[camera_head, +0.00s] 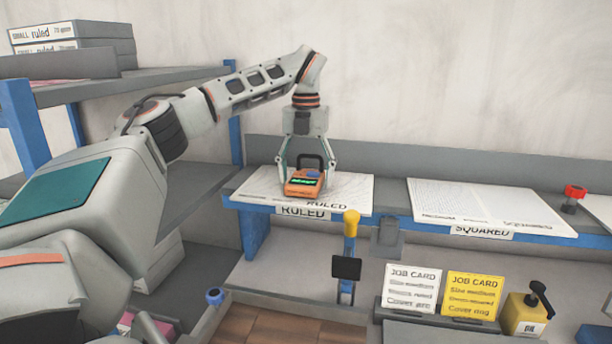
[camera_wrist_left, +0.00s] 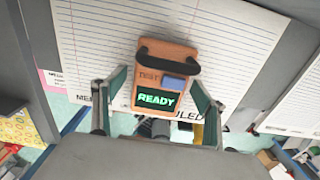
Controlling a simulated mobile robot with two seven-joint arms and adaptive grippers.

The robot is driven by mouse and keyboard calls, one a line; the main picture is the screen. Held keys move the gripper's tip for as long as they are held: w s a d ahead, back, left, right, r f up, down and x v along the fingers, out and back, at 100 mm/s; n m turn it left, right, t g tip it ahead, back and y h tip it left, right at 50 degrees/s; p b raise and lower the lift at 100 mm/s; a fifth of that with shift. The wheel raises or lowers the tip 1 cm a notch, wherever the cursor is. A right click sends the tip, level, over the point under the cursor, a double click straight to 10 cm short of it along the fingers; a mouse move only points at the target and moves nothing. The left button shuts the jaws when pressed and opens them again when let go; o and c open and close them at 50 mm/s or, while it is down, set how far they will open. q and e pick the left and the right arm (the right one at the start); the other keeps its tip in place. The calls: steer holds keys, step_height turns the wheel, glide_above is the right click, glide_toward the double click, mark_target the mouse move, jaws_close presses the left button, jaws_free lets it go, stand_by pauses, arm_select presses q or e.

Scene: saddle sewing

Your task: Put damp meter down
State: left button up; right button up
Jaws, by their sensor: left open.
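The damp meter (camera_head: 304,184) is an orange box with a black handle, a blue button and a green lit screen. In the left wrist view the damp meter (camera_wrist_left: 160,82) shows "READY" on its screen. It rests on the ruled paper stack (camera_head: 252,188) on the blue-edged shelf. My left gripper (camera_head: 307,172) is above it with its fingers on either side. In the left wrist view the left gripper (camera_wrist_left: 160,102) is open, with gaps between its fingers and the meter. My right gripper is not in view.
A squared paper stack (camera_head: 485,207) lies to the right on the same shelf. A yellow-knobbed lever (camera_head: 351,224) stands in front of the shelf.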

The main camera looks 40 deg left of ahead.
mark_target(306, 177)
arm_select(q)
step_height(306, 177, up, 12)
stand_by(0.5)
stand_by(0.6)
